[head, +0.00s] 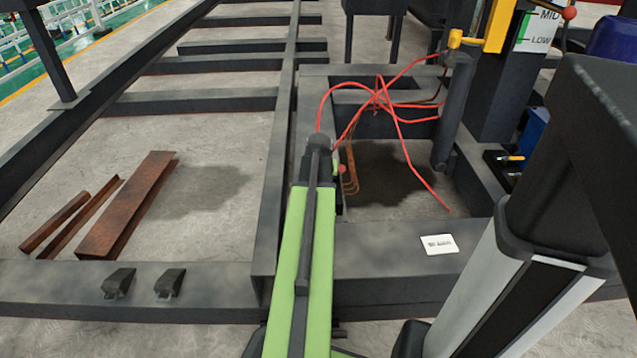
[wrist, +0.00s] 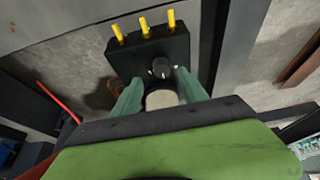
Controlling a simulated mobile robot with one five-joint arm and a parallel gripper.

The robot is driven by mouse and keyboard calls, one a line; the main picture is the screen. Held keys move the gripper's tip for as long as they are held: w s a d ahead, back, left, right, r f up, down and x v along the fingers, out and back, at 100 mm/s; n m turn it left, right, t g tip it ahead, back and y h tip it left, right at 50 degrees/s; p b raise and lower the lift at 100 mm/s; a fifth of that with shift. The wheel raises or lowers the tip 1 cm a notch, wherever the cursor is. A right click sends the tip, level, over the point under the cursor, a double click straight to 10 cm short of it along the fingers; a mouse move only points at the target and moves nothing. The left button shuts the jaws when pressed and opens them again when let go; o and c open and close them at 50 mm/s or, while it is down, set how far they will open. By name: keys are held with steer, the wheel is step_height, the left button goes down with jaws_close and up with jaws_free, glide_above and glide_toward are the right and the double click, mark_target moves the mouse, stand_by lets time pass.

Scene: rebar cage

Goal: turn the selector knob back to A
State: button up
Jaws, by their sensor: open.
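The selector knob (wrist: 161,67) is a small round black knob with a pale mark. It sits on the front of a black box (wrist: 135,60) with three yellow pegs on its upper edge, in the wrist view. No letter can be read there, so I cannot tell its position. My gripper (wrist: 159,80) has two green fingers spread apart, one on each side just below the knob. I cannot tell whether either finger touches it. A pale round-ended thing (wrist: 162,98) shows between the fingers. In the head view my arm hides the knob and the fingers.
In the head view, red wires (head: 378,95) loop over the dark steel frame right of my arm. A white label (head: 439,244) lies on the front beam. Rusty steel pieces (head: 128,205) lie on the floor at left. A dark post (head: 453,110) stands right of the wires.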

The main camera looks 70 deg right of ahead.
steer(key=p+v, duration=1)
steer(key=v, duration=0.3)
steer(key=shift+p, duration=0.3)
steer(key=shift+a+r, duration=0.1)
